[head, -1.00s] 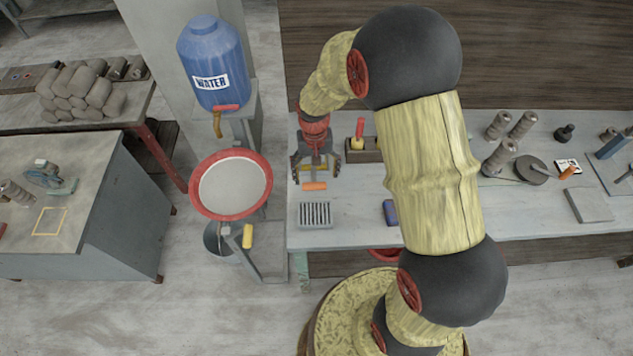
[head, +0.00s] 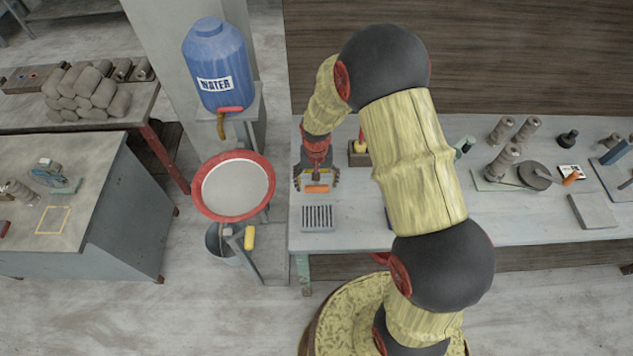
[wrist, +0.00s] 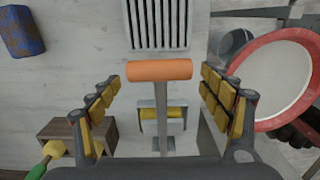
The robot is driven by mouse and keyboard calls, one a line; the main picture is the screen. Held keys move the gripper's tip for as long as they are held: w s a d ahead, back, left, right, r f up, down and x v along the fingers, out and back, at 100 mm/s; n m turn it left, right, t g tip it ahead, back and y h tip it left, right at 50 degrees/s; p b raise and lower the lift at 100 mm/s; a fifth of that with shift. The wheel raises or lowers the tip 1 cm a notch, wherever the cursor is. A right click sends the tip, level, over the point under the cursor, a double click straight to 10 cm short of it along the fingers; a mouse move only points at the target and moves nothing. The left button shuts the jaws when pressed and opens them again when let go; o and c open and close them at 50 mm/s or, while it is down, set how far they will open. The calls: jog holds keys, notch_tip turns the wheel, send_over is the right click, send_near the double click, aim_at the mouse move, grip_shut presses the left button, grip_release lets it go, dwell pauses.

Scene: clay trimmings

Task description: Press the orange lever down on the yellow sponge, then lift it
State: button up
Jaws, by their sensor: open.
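The lever's orange handle (wrist: 160,70) lies crosswise at the end of a grey metal stem in the wrist view. The yellow sponge (wrist: 150,113) sits behind the stem in a small grey metal frame and is partly covered by it. My gripper (wrist: 160,86) is open, with one yellow-padded finger on each side of the lever and clear gaps to both. In the head view the orange handle (head: 317,189) shows between the fingertips of my gripper (head: 317,184); my gripper largely hides the sponge there.
A slotted grey rack (head: 317,218) lies just in front of the lever. A wooden block with tools (head: 358,158) stands close to the right. A red-rimmed basin (head: 234,212) stands left of the table. A blue block (wrist: 22,30) shows in the wrist view.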

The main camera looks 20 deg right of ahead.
jog(key=shift+c, duration=0.6)
jog(key=c, duration=1.5)
jog(key=shift+c, duration=0.3)
